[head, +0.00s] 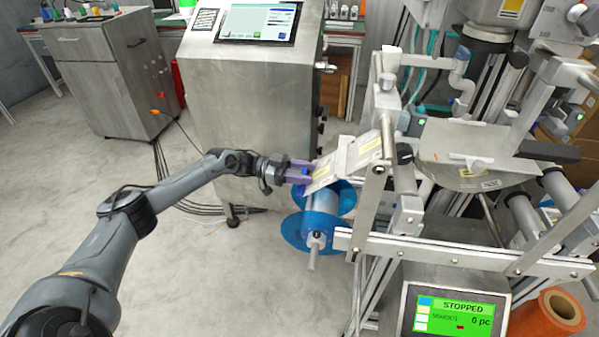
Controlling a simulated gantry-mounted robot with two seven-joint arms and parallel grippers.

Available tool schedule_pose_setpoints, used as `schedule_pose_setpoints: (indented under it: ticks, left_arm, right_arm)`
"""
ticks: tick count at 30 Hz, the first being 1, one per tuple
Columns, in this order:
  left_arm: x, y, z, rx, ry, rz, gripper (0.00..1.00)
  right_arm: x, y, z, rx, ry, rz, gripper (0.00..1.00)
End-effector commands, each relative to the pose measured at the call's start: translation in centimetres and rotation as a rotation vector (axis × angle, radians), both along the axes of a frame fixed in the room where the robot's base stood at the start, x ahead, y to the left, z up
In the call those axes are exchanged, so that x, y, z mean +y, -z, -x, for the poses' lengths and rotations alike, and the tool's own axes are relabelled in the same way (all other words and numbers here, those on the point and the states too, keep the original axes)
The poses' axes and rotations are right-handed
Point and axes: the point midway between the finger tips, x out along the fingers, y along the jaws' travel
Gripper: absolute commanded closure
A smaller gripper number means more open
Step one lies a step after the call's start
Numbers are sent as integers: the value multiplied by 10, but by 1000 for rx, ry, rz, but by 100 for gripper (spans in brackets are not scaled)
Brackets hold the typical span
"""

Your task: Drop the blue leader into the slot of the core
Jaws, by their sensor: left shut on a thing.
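My left gripper (303,173), with purple fingers, reaches in from the left to just above the reel. It is shut on a small blue piece, which I take for the blue leader (298,182); the fingers hide part of it. Below stands a reel with two blue flanges (297,232) on a metal shaft. Its pale core (321,212) lies between the flanges. The slot of the core cannot be made out. I cannot tell whether the leader touches the core. My right gripper is not in view.
A steel cabinet with a screen (250,100) stands behind. A display reading STOPPED (455,310) and an orange roll (548,318) are at lower right. The floor at left is clear.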

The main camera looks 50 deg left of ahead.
Motion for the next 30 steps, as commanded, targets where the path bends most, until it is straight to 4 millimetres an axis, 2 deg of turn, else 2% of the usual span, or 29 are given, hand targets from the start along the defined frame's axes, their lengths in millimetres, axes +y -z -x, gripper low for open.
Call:
schedule_pose_setpoints:
  ticks: [21,30]
  left_arm:
    - [-24,10,-20,-1,1,1,86]
    - [-27,11,-23,0,1,0,86]
  right_arm:
    - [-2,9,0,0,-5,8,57]
    - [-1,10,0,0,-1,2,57]
